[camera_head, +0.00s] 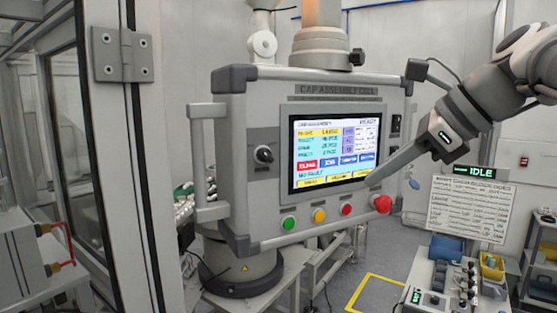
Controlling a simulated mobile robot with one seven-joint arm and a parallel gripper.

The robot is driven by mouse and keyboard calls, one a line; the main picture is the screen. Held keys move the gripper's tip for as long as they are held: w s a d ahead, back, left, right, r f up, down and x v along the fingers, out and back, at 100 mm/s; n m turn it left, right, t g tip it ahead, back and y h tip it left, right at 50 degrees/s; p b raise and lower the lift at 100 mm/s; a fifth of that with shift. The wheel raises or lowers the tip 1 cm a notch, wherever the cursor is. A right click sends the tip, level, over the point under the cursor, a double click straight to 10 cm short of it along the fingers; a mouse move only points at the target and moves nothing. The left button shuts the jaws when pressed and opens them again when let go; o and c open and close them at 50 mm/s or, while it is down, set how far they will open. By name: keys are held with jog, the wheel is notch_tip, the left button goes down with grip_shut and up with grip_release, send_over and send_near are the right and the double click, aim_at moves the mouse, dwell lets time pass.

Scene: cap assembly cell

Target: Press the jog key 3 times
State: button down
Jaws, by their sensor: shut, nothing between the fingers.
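The control panel (258,110) stands in the middle, with a lit touchscreen (335,150) on its face. The screen has a row with one red key (304,164) and blue keys (328,161), and a row of yellow keys (338,178) along its bottom edge. The key labels are too small to read, so I cannot tell which one is the jog key. My gripper (371,182) is shut and empty. It comes in from the right, its tip in front of the screen's lower right corner, covering part of it. I cannot tell whether the tip touches the screen.
Below the screen are a green button (289,223), a yellow button (319,215), a red button (346,209) and a larger red mushroom button (382,204). A rotary switch (264,155) sits left of the screen. A small display (474,171) at right reads IDLE.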

aim_at(329, 163)
jog(key=shift+w+a+p, duration=0.35)
jog(key=shift+w+a, duration=0.3)
jog(key=shift+w, duration=0.55)
jog(key=shift+w+a+p, duration=0.3)
jog(key=shift+w+a, duration=0.3)
jog(key=shift+w, duration=0.65)
jog(key=shift+w+a+p, duration=0.35)
jog(key=shift+w+a, duration=0.3)
jog(key=shift+w, duration=0.55)
jog(key=shift+r, duration=0.1)
jog(key=shift+w+a+p, duration=0.2)
jog(key=shift+w+p, duration=0.2)
jog(key=shift+p, duration=0.05)
jog(key=shift+w+a+p, duration=0.1)
jog(key=shift+w+p, duration=0.15)
jog(key=shift+p, duration=0.05)
jog(key=shift+s, duration=0.15)
jog(key=shift+s+d, duration=0.3)
jog(key=shift+s, duration=0.2)
